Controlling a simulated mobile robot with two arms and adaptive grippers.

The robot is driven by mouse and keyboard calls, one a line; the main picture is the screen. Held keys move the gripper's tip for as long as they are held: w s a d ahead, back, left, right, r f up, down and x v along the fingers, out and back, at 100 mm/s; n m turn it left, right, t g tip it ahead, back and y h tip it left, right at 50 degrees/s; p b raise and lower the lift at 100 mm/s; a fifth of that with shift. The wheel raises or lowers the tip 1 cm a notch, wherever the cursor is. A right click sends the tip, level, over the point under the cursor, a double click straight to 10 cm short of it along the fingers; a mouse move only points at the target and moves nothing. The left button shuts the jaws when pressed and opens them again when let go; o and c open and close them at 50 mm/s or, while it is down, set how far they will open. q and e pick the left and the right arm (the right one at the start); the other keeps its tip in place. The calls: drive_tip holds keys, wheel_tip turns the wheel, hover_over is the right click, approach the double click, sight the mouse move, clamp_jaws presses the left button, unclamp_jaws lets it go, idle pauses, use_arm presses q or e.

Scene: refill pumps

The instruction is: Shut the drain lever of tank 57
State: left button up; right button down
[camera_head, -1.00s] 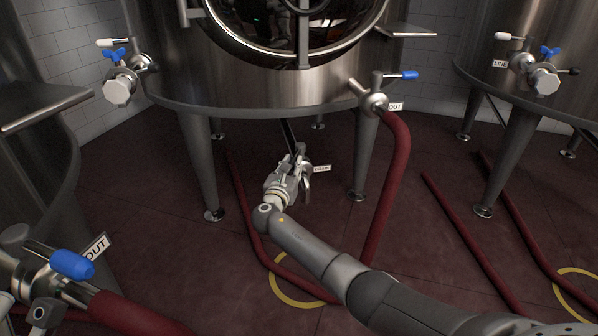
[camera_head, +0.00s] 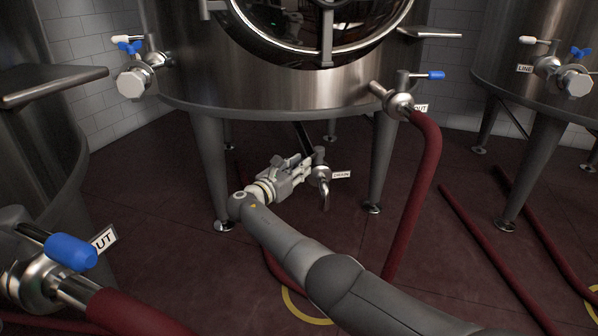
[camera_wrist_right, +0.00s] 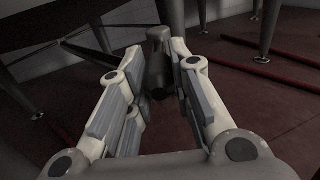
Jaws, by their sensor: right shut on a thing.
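The steel tank (camera_head: 270,92) stands on legs in the middle of the head view; no number is readable on it. Its drain valve (camera_head: 319,160) hangs under the belly, with a spout bent downward and a DRAIN tag (camera_head: 342,174) to its right. My right gripper (camera_head: 304,168) reaches it from the left, at the valve's near left side. In the right wrist view, its fingers (camera_wrist_right: 158,88) are closed around a dark, rounded part, which I take for the drain lever (camera_wrist_right: 158,72). The fingers hide most of the lever. My left gripper is not in view.
A red hose (camera_head: 425,175) runs from the OUT valve (camera_head: 399,104) to the floor, right of my arm. Tank legs (camera_head: 213,170) stand on both sides of the drain. Another OUT valve with a blue handle (camera_head: 70,251) is close at the lower left.

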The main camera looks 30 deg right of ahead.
drive_tip(key=shift+w+r, duration=0.1)
drive_tip(key=shift+r, duration=0.05)
drive_tip(key=c, duration=1.3)
unclamp_jaws()
drive_tip(key=shift+a, duration=0.1)
drive_tip(key=shift+s+a, duration=0.25)
drive_tip(key=shift+a, duration=0.2)
drive_tip(key=v, duration=1.1)
